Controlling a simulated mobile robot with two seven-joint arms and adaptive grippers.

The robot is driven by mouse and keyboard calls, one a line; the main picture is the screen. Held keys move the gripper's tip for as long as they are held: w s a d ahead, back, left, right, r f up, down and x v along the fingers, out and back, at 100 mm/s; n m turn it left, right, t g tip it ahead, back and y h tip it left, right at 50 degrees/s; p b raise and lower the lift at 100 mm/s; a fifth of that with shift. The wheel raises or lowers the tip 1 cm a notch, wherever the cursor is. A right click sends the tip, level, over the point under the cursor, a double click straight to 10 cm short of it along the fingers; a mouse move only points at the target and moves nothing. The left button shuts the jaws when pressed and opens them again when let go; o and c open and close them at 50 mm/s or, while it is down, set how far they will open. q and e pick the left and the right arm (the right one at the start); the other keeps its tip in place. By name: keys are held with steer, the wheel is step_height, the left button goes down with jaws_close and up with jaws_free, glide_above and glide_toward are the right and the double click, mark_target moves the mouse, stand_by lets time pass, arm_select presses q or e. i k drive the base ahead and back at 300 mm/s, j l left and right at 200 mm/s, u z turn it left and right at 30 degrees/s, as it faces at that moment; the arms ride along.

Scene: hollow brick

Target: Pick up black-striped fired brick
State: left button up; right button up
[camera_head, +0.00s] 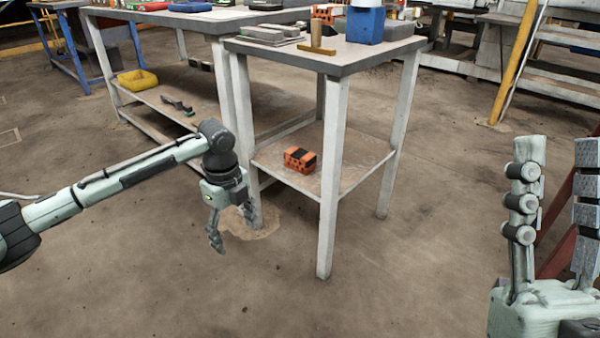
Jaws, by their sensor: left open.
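An orange-red brick with black bands (300,159) lies on the lower shelf (330,185) of the small table, near its front left. My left gripper (232,232) is open and empty, pointing down in front of the table's left side. It is left of the brick, lower in the picture and apart from it. My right gripper (560,150) is large and close to the camera at the right edge. Its fingers point up with a gap between them, and nothing shows in the gap.
The small table's front leg (330,190) stands right of the brick, and its tabletop (350,55) is above. A hammer (317,38), a blue container (365,22) and another orange brick (326,13) are on top. A long workbench (160,97) adjoins at left. The front floor is clear.

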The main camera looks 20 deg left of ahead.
mark_target(302, 160)
steer(key=i, duration=1.5)
